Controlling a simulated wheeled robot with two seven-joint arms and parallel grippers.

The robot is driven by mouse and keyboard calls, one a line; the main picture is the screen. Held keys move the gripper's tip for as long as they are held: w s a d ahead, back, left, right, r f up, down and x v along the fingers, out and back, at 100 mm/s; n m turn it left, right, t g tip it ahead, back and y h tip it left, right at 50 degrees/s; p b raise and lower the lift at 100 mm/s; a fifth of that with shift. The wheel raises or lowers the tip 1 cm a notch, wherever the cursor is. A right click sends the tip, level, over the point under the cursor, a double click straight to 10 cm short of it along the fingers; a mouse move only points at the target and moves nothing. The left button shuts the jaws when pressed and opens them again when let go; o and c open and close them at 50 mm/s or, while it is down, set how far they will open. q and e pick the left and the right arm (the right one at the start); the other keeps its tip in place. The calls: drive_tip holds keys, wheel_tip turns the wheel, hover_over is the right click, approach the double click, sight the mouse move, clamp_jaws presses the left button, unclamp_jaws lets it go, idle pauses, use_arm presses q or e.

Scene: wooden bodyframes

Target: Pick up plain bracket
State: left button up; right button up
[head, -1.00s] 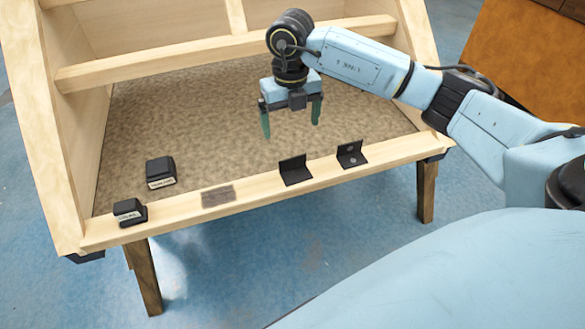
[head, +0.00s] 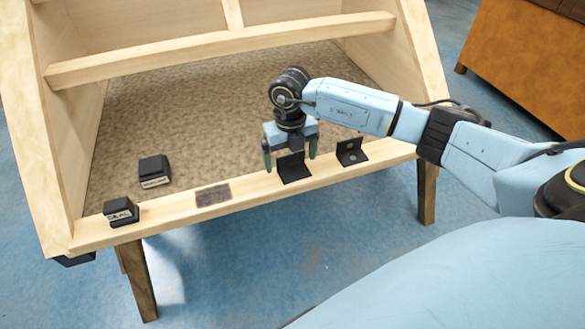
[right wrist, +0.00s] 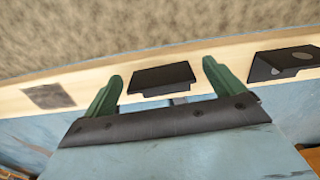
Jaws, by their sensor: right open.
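The plain bracket (head: 294,168) is a black L-shaped piece without visible holes, standing on the front wooden rail. It also shows in the right wrist view (right wrist: 162,79), between the two green fingers and a little beyond them. My right gripper (head: 290,163) is open and empty, with its fingers on either side of the plain bracket in the head view; in the right wrist view the open gripper (right wrist: 163,88) shows no contact with it. A second black bracket (head: 350,151), with round holes, stands to the right on the same rail and also shows in the right wrist view (right wrist: 284,64). My left gripper is not in view.
A dark rectangular patch (head: 213,194) marks the front rail (head: 250,190) left of the plain bracket. One black labelled block (head: 121,211) sits at the rail's left end; another (head: 154,171) lies on the speckled panel (head: 200,120). A wooden crossbar (head: 220,45) runs behind my gripper.

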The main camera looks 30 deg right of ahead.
drive_tip(key=shift+f, duration=0.1)
drive_tip(key=c, duration=1.2)
